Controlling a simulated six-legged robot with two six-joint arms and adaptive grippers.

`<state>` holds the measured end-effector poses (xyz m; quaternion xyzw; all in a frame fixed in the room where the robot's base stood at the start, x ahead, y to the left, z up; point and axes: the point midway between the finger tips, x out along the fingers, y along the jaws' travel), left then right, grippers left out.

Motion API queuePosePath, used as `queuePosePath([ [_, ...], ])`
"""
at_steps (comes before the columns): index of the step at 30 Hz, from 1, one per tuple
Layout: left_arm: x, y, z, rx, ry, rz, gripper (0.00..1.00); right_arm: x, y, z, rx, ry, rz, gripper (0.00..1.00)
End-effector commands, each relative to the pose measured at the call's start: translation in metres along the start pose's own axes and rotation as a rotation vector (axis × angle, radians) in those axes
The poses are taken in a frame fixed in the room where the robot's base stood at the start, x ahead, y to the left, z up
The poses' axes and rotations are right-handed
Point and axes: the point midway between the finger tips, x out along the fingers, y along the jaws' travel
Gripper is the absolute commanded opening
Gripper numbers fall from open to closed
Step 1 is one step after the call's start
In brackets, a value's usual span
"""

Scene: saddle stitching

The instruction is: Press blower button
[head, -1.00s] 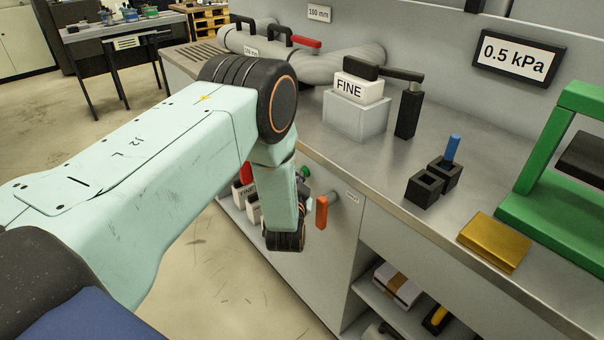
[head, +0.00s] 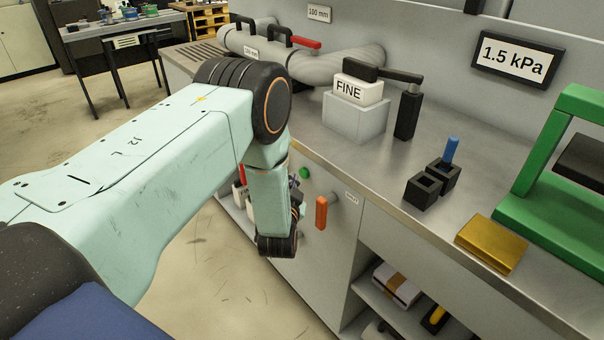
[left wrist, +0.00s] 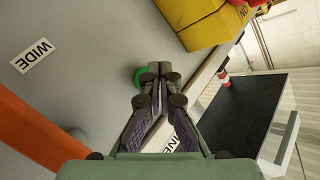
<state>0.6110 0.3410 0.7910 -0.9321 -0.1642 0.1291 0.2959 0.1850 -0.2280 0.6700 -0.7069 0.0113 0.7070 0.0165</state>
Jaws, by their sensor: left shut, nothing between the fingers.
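A round green button (head: 305,172) is on the grey cabinet front, below the worktop edge. It also shows in the left wrist view (left wrist: 138,76), partly hidden behind my fingertips. My left gripper (left wrist: 159,69) is shut and empty, with its fingertips beside the button in that picture. I cannot tell whether they touch it. In the head view the gripper is mostly hidden behind my left wrist. The display (head: 514,60) on the back panel reads 1.5 kPa. My right gripper is not in view.
An orange handle (head: 321,212) sticks out of the cabinet front right of the button, near a WIDE label (left wrist: 35,56). A yellow container (left wrist: 207,22) is close by in the wrist view.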

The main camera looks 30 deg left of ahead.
Motion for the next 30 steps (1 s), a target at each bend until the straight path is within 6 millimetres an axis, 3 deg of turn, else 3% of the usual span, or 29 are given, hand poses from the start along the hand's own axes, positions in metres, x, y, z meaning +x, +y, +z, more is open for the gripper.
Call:
queuePosePath([
  [17,-0.032,-0.024,0.023,0.001,-0.003,0.0,0.0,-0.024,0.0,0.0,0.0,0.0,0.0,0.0],
  [30,-0.035,-0.025,0.025,0.0,-0.001,0.0,0.0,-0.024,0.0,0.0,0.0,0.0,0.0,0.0],
])
